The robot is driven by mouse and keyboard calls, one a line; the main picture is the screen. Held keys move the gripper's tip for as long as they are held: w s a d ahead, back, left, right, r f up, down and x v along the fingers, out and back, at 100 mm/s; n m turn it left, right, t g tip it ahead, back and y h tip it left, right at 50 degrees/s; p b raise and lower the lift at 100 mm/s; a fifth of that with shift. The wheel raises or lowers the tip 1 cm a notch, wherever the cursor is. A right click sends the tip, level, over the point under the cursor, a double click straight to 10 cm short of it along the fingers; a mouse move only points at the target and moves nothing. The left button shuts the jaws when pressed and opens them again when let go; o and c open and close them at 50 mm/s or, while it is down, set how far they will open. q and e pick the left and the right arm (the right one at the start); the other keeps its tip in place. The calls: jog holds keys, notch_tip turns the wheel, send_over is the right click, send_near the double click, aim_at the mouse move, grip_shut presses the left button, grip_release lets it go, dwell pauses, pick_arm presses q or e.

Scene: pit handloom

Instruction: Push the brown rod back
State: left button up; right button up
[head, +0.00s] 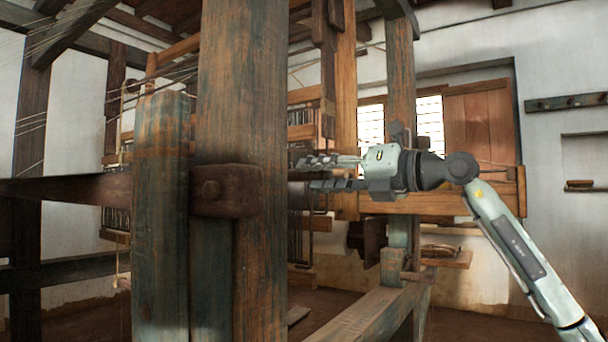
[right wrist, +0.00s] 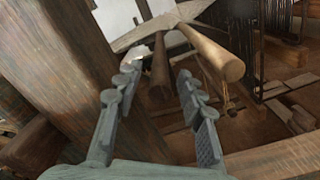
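In the right wrist view a dark brown rod (right wrist: 160,72) points toward the camera, its near end between the fingertips of my right gripper (right wrist: 156,84). A lighter brown rod (right wrist: 212,52) lies to its right, outside the fingers; I cannot tell for sure which one the task means. The gripper is open, with gaps showing on both sides of the dark rod. In the head view my right gripper (head: 322,173) points left, beside the thick loom post (head: 243,110), which may hide its tips. My left gripper is not in view.
A wooden post (right wrist: 75,85) stands close on the left of the gripper in the right wrist view. A wooden beam (right wrist: 275,158) runs below right. In the head view a horizontal beam (head: 455,203) passes behind my right wrist, and a low rail (head: 365,318) lies below.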

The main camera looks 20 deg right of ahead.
jog(key=shift+x, duration=1.45)
grip_shut()
